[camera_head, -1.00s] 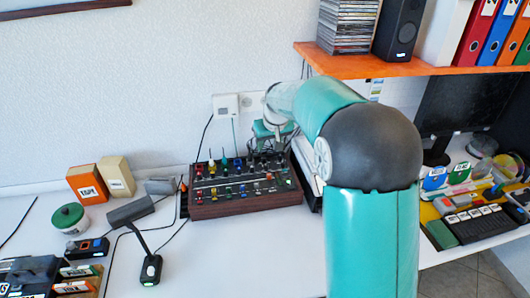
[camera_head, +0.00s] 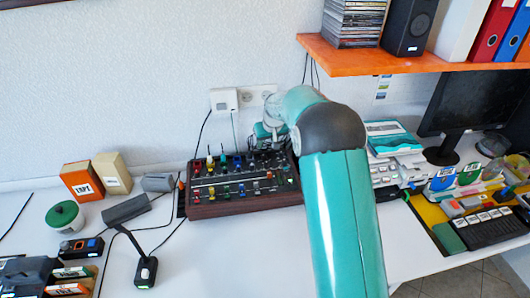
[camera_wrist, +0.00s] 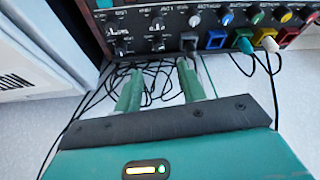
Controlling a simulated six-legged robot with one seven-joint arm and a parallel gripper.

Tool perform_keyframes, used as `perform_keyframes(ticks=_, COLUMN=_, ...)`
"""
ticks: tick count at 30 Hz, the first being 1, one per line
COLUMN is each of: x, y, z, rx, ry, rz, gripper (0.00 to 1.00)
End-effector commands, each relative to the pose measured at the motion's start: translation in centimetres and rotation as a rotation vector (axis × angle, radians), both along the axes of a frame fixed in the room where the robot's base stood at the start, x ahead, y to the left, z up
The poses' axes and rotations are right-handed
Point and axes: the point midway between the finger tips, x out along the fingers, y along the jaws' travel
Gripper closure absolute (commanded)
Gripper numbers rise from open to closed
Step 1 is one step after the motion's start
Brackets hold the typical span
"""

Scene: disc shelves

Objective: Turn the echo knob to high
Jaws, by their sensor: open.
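The mixer (camera_head: 240,207), a dark panel in a brown wooden case, stands on the white desk against the wall. It bears rows of coloured knobs and plugs. My gripper, at the mixer's far right corner, is mostly hidden by my arm in the head view. In the wrist view my gripper (camera_wrist: 158,75) has its two green fingers apart with nothing between them. The fingertips point at the panel's edge, near several small black knobs (camera_wrist: 158,43) with white marks. The labels are too blurred and turned to tell which knob is echo.
Black cables (camera_wrist: 150,85) lie tangled beneath the fingers. A white box (camera_wrist: 35,60) is close on the left in the wrist view. An orange shelf (camera_head: 385,62) hangs above right. A desk microphone (camera_head: 146,270) stands front left. The desk's front middle is clear.

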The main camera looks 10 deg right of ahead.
Motion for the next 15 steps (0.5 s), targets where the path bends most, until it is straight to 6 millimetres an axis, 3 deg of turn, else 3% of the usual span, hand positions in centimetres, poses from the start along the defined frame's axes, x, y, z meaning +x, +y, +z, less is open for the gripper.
perform_keyframes(ticks=1, x=0.3, y=0.0, z=-1.4, rx=-0.001, ry=0.006, rz=-0.001, gripper=0.60)
perform_keyframes(ticks=9, x=2.4, y=0.2, z=-6.1, rx=-0.001, ry=0.004, rz=-0.001, gripper=0.60)
perform_keyframes(ticks=15, x=3.4, y=0.3, z=-8.3, rx=0.000, ry=0.003, rz=-0.001, gripper=0.60)
